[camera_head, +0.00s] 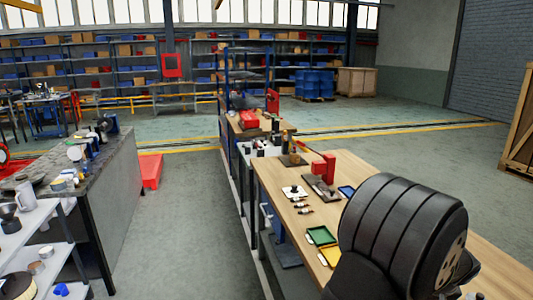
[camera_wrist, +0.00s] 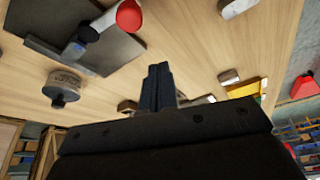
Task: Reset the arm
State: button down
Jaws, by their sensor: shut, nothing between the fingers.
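My gripper (camera_wrist: 158,85) shows in the wrist view, with its two dark fingers together and nothing between them. It is over the wooden workbench top (camera_wrist: 190,40), and I cannot tell its exact height. In the head view my black arm covers the near right part of the bench (camera_head: 263,185), and the gripper itself is hidden there.
On the bench are a green tray (camera_head: 321,235), a yellow tray (camera_head: 331,256), a blue tray (camera_head: 347,191) and a red block (camera_head: 323,167). The wrist view shows a round metal part (camera_wrist: 63,88) and a grey plate (camera_wrist: 110,52).

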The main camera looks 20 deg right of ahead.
notch_tip(320, 180, down, 2)
jog(key=shift+w, duration=0.1)
jog(key=shift+s+a, duration=0.15)
jog(key=shift+s, duration=0.95)
jog(key=shift+s+a, duration=0.1)
jog(key=shift+s, duration=0.55)
jog(key=shift+w, duration=0.1)
